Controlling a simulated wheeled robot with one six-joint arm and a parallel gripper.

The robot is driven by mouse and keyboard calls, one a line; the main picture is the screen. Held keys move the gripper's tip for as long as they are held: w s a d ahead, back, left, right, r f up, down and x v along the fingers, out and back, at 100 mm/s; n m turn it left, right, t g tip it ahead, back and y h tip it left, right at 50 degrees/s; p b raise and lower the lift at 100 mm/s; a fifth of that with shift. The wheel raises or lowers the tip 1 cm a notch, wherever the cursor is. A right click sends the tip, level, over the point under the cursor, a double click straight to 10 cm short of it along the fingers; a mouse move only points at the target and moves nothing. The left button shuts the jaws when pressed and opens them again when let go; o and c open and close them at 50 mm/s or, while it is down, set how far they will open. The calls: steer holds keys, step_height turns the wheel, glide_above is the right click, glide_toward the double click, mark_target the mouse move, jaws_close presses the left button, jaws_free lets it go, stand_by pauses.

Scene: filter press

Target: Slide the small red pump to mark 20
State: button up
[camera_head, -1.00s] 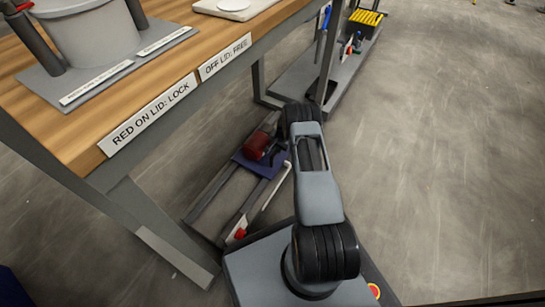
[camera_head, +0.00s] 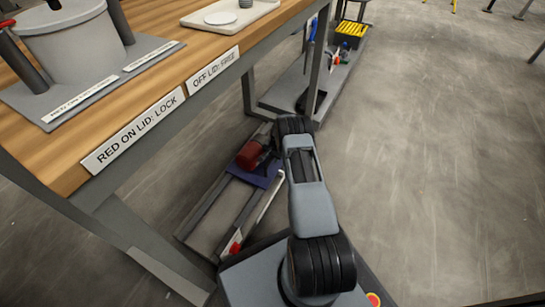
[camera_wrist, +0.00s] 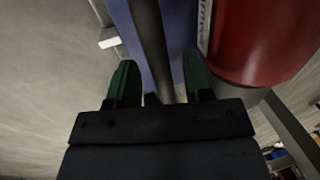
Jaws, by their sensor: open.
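The small red pump (camera_head: 249,155) sits on a blue plate (camera_head: 262,178) over two rails, low beneath the bench. In the wrist view the red pump body (camera_wrist: 262,40) fills the upper right, with part of a white label. My gripper (camera_wrist: 160,72) is open, its green fingers on either side of a dark upright bar that shows against the blue plate (camera_wrist: 178,25). I cannot tell whether a finger touches the bar. In the head view my arm hides most of the gripper. A pale strip (camera_head: 262,208) runs along the right rail; no mark is readable.
The wooden bench (camera_head: 50,165) overhangs the rails, with a leg (camera_head: 318,65) near their far end. A red piece (camera_head: 235,248) sits at the strip's near end. A low shelf (camera_head: 290,90) with tools stands behind. Floor (camera_head: 430,170) at right is clear.

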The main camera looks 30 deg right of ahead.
step_height(320, 180, up, 14)
steer(key=s+d+p, duration=0.1)
steer(key=s+p, duration=0.1)
steer(key=p, duration=0.4)
steer(key=shift+s+d+f, duration=0.2)
steer(key=shift+d, duration=0.05)
